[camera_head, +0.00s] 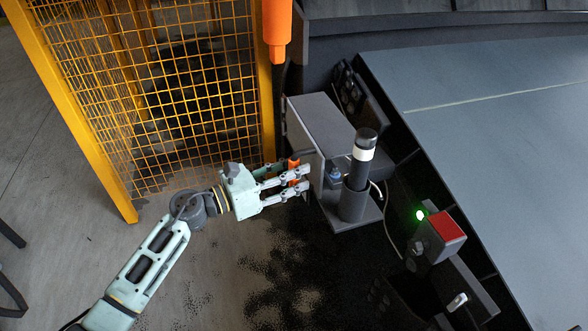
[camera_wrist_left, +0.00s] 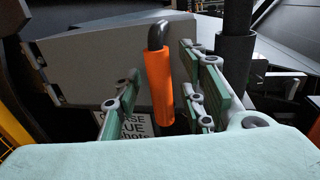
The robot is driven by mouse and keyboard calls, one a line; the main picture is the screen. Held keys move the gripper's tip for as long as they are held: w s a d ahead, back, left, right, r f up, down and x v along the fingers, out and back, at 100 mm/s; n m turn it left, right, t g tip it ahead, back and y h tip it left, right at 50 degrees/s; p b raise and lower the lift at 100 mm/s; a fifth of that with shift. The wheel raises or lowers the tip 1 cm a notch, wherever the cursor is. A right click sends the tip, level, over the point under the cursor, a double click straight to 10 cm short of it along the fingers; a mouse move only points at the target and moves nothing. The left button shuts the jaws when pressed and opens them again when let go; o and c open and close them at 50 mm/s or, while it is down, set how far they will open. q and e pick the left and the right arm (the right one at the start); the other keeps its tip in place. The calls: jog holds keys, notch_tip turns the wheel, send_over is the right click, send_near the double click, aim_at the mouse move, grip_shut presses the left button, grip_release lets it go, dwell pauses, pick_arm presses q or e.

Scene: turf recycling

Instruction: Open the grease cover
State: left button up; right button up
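The grease cover (camera_head: 318,122) is a grey box-like cover beside the yellow cage in the head view. Its grey face (camera_wrist_left: 95,65) fills the upper left of the left wrist view and looks closed. An orange handle (camera_wrist_left: 159,85) on a dark bent bar stands out from the cover; it also shows in the head view (camera_head: 293,172), partly hidden by fingers. My left gripper (camera_head: 304,180) is at the handle, with fingers on both sides of it. The fingers are apart, with a visible gap to the handle on the left side. My right gripper is out of view.
A black-and-white post (camera_head: 361,160) in a grey holder (camera_head: 357,205) stands right of the cover. A red-topped box (camera_head: 446,226) with a green light is lower right. The yellow mesh cage (camera_head: 190,90) stands left. Open floor lies lower left.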

pick_arm(q)
jog(key=shift+w+d, duration=0.2)
jog(key=shift+d, duration=0.15)
jog(key=shift+c, duration=0.5)
grip_shut()
